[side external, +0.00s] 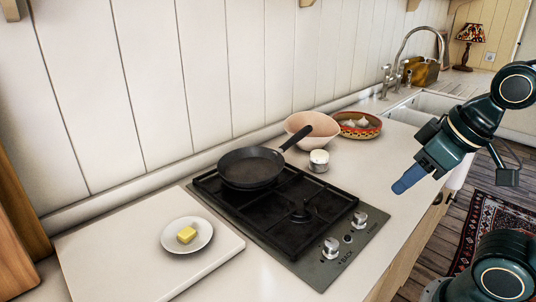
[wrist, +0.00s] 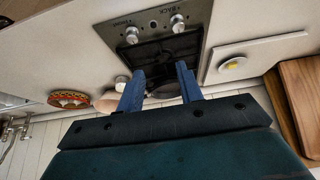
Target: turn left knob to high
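The left knob (side external: 330,247) is silver and round, on the front strip of the black-grated hob, on the cutting-board side. In the inverted wrist view the same knob (wrist: 177,22) is the right-hand one. The other knob (side external: 359,219) is at the farther end of the strip. Knob markings are too small to read as a setting. My gripper (side external: 401,185) is in the air, to the right of and above the knobs, touching nothing. In the wrist view my gripper's (wrist: 160,70) two blue fingers are apart with nothing held between them.
A dark frying pan (side external: 252,167) sits on the hob's rear burner. A white cutting board (side external: 130,262) carries a plate (side external: 205,238) with butter (side external: 187,235). A small pot (side external: 319,161), pink bowl (side external: 301,126) and patterned garlic dish (side external: 370,131) stand beyond. The counter beside the knobs is clear.

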